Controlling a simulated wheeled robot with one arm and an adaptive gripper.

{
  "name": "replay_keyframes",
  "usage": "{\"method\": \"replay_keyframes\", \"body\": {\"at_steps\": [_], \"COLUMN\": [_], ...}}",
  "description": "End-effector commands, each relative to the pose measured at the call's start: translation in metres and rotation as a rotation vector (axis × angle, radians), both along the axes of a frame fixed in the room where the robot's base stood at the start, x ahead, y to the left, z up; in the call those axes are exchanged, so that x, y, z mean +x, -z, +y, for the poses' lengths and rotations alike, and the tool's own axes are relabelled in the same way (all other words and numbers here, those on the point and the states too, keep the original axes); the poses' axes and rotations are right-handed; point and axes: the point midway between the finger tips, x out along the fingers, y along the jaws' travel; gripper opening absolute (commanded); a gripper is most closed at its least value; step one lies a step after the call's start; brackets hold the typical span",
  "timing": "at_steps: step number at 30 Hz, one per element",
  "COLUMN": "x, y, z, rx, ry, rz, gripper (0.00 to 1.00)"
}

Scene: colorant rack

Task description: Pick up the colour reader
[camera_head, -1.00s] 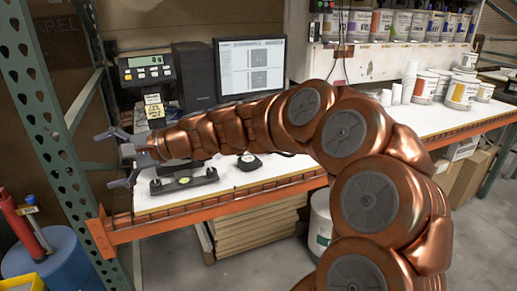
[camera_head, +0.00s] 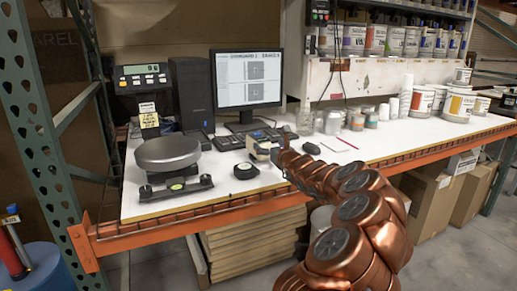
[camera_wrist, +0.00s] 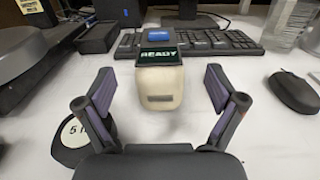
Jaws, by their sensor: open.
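The colour reader (camera_wrist: 161,85) is a cream, rounded device with a dark display reading READY and a blue top part. It stands on the white bench in front of the keyboard, near the middle of the wrist view. In the head view the colour reader (camera_head: 262,150) is partly hidden by my gripper. My gripper (camera_wrist: 160,90) is open, with one purple-padded finger on each side of the reader in the picture. I see gaps between both fingers and the reader. Whether the fingertips reach fully around it in depth, I cannot tell.
A black round tape measure (camera_head: 246,171) lies left of the reader. A scale (camera_head: 168,153) stands farther left. The keyboard (camera_wrist: 190,41) is behind the reader and a black mouse (camera_wrist: 294,91) is to its right. Jars (camera_head: 333,122) stand at the back right.

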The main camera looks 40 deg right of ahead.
Motion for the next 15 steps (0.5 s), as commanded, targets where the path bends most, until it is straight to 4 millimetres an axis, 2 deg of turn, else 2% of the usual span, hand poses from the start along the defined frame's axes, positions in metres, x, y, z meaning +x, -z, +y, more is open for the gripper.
{"method": "replay_keyframes", "body": {"at_steps": [15], "x": [0.029], "y": [-0.001], "z": [-0.008], "rx": [-0.003], "ry": [-0.005], "rz": [0.004], "gripper": [0.94]}}
